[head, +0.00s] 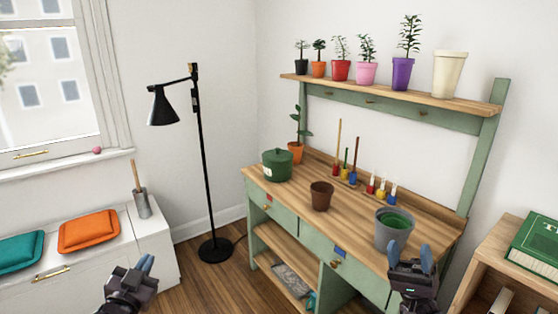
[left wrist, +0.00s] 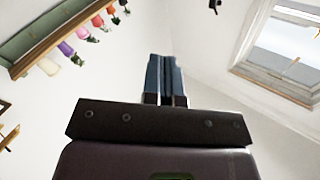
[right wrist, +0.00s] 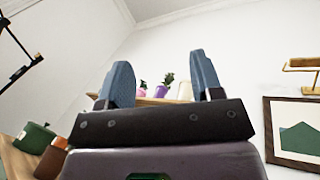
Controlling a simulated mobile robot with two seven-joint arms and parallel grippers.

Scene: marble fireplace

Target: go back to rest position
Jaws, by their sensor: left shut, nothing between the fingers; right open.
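My left gripper (head: 145,264) is at the bottom left of the head view, in front of the white bench and over the floor. In the left wrist view its two blue fingers (left wrist: 166,78) are pressed together with nothing between them. My right gripper (head: 411,260) is at the lower right of the head view, in front of the green workbench's right end and just below the grey pot (head: 393,232). In the right wrist view its blue fingers (right wrist: 163,82) stand wide apart and hold nothing.
The green workbench (head: 350,218) carries a dark green pot (head: 277,166), a brown pot (head: 321,196) and small tools. Several potted plants line its upper shelf (head: 390,99). A black floor lamp (head: 207,165) stands left of it. A wooden shelf unit (head: 515,262) stands at right.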

